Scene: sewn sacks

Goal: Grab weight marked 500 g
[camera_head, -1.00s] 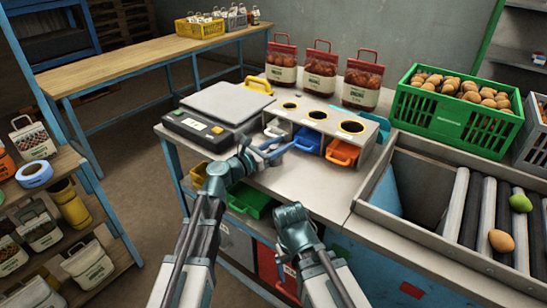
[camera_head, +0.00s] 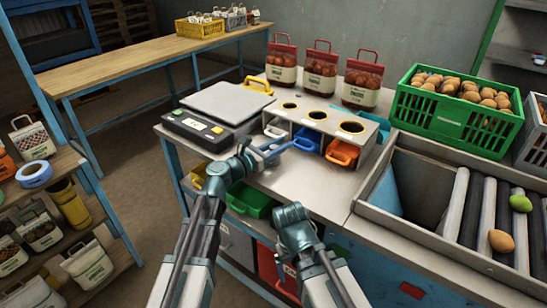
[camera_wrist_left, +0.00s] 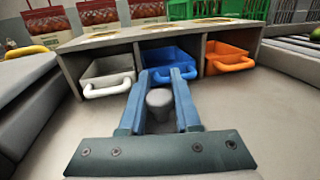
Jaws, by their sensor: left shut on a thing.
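A small grey weight (camera_wrist_left: 159,99) with a rounded knob sits between the blue fingers of my left gripper (camera_wrist_left: 162,80) in the left wrist view. The left gripper is shut on it, in front of the blue bin (camera_wrist_left: 168,57). I cannot read any marking on the weight. In the head view my left gripper (camera_head: 284,149) reaches over the table in front of the bin rack, and the weight cannot be made out there. My right arm shows at the bottom, but its fingers are not visible.
The rack (camera_head: 311,116) holds white, blue and orange bins (camera_head: 342,153) under round holes. A scale (camera_head: 228,102) stands to its left and several red-topped sacks (camera_head: 320,75) behind. A green crate (camera_head: 452,120) and a roller tray are at right. The tabletop in front of the rack is clear.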

